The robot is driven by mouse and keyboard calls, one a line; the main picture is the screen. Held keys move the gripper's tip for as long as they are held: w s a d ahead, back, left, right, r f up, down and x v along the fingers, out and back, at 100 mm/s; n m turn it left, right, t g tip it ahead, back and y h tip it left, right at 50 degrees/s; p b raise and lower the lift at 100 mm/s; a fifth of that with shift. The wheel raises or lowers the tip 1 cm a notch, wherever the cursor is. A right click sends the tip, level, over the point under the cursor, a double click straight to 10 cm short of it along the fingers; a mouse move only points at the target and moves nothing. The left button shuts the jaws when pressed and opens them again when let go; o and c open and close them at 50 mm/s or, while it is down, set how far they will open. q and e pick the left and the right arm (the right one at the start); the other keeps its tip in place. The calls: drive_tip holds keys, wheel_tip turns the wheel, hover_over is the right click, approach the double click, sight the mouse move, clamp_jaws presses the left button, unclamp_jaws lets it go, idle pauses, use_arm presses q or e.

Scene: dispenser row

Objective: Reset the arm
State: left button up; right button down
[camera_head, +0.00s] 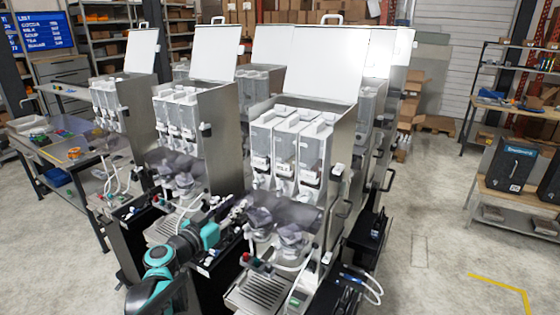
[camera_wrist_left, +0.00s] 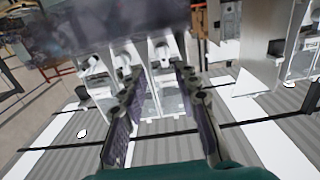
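My left arm (camera_head: 160,265), teal and black, comes in from the bottom left in the head view. It reaches up toward the front of the dispenser machines. My left gripper (camera_head: 238,213) is small there, between the middle machine (camera_head: 215,135) and the nearest machine (camera_head: 340,130). In the left wrist view, the two dark fingers of my left gripper (camera_wrist_left: 158,84) stand apart with a clear gap between them. Nothing is held between them. Pale dispenser canisters (camera_wrist_left: 165,90) show beyond the fingertips. My right gripper is not seen in either view.
Dispenser machines with raised lids stand in a row, with a drip tray (camera_head: 262,290) low on the nearest one. A side table (camera_head: 75,150) is at the left. A workbench with a dark box (camera_head: 510,165) is at the right. The floor (camera_head: 425,230) between is clear.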

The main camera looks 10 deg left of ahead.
use_arm(q)
drive_tip(key=s+d+f+g+b, duration=0.6)
drive_tip(key=s+d+f, duration=0.5)
drive_tip(key=f, duration=0.2)
drive_tip(key=s+a+f+n+g+y+b, duration=0.2)
drive_tip(key=s+f+y+b, duration=0.1)
drive_tip(key=s+f, duration=0.5)
drive_tip(key=s+a+f+n+g+y+b, duration=0.1)
drive_tip(key=s+a+f+n+y+b, duration=0.1)
drive_tip(key=s+f, duration=0.5)
drive_tip(key=shift+s+a+f+g+y+b, duration=0.15)
drive_tip(key=shift+s+f+g+y+b, duration=0.3)
drive_tip(key=shift+s+b, duration=0.35)
